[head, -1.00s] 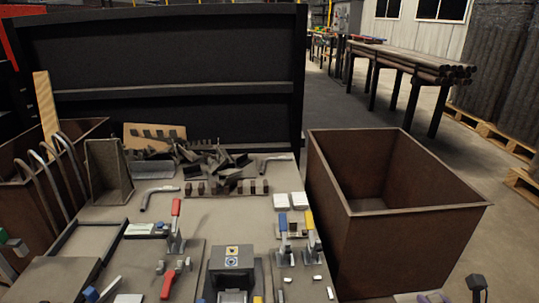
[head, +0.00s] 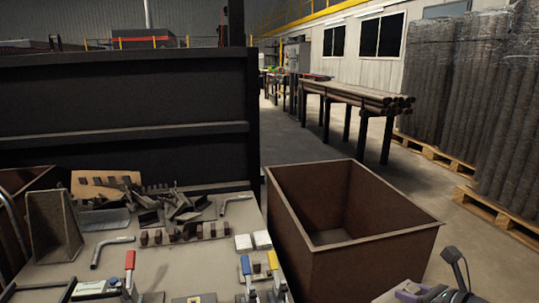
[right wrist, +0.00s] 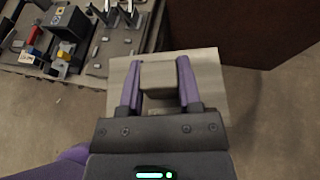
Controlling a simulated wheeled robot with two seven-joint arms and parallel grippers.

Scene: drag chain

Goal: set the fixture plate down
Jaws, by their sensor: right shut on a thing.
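The fixture plate is a pale beige plate (right wrist: 211,82) with a raised block on it, seen in the right wrist view. My right gripper (right wrist: 157,72) has its purple fingers on either side of that block and is shut on it. The plate hangs over the concrete floor, with the bench at upper left and the brown bin at upper right. My left gripper is not in view.
A dark panel (head: 120,100) rises behind the bench.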

